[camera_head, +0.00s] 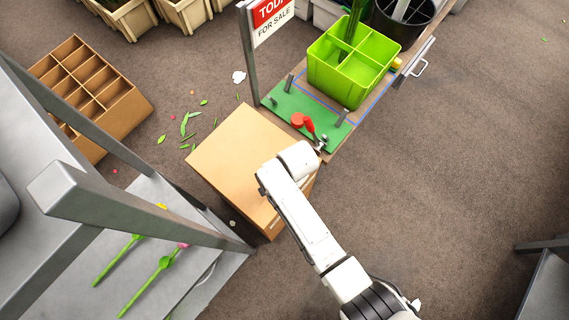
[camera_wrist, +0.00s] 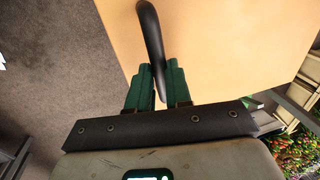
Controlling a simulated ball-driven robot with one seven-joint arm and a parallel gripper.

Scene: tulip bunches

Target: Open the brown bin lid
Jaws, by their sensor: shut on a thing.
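The brown bin (camera_head: 290,215) stands on the carpet in the middle of the head view. Its flat tan lid (camera_head: 235,145) lies on top and looks level, with no gap that I can make out. The lid also fills the upper right of the wrist view (camera_wrist: 230,45). A curved black handle (camera_wrist: 150,35) stands out from the lid there. My gripper (camera_wrist: 158,78), with green fingers, is shut on the lower end of this handle. In the head view my white arm hides the handle and the fingers.
A bench with a green mat (camera_head: 285,100), a red-topped tool (camera_head: 306,124) and a lime-green crate (camera_head: 350,60) stands behind the bin. A grey metal rack (camera_head: 120,215) is close on the left. Open carpet (camera_head: 470,150) lies to the right.

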